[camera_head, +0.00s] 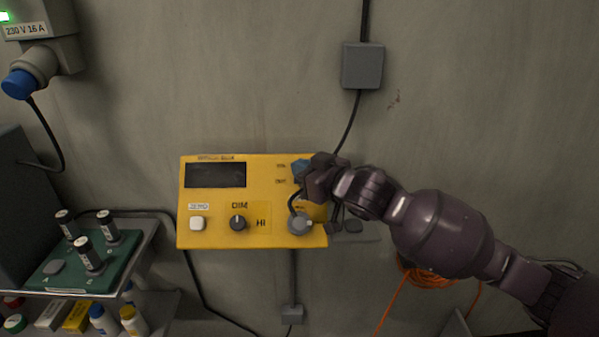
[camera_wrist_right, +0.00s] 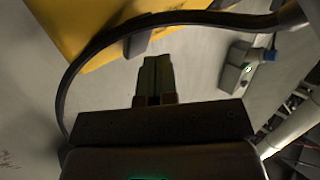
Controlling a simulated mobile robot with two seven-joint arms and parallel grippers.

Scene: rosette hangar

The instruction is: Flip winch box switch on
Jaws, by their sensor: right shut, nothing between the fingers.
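The yellow box (camera_head: 262,176) is mounted on the wall, with a dark blank display (camera_head: 215,175), a pale button (camera_head: 197,223) and a black dial (camera_head: 238,223) on its front. A round grey part (camera_head: 300,223) sits at its lower right. My right gripper (camera_head: 306,177) is at the box's upper right front and covers that part; whether it touches the box I cannot tell. I cannot make out a switch there. In the right wrist view my gripper's fingers (camera_wrist_right: 154,80) are together and empty, with the yellow box (camera_wrist_right: 85,25) beyond them. My left gripper is out of view.
A grey junction box (camera_head: 362,66) with a cable is above right. A socket with a blue plug (camera_head: 20,84) is upper left. A shelf with a green tray (camera_head: 115,268) holding black cylinders stands lower left. Orange cord (camera_head: 400,290) hangs below my right arm.

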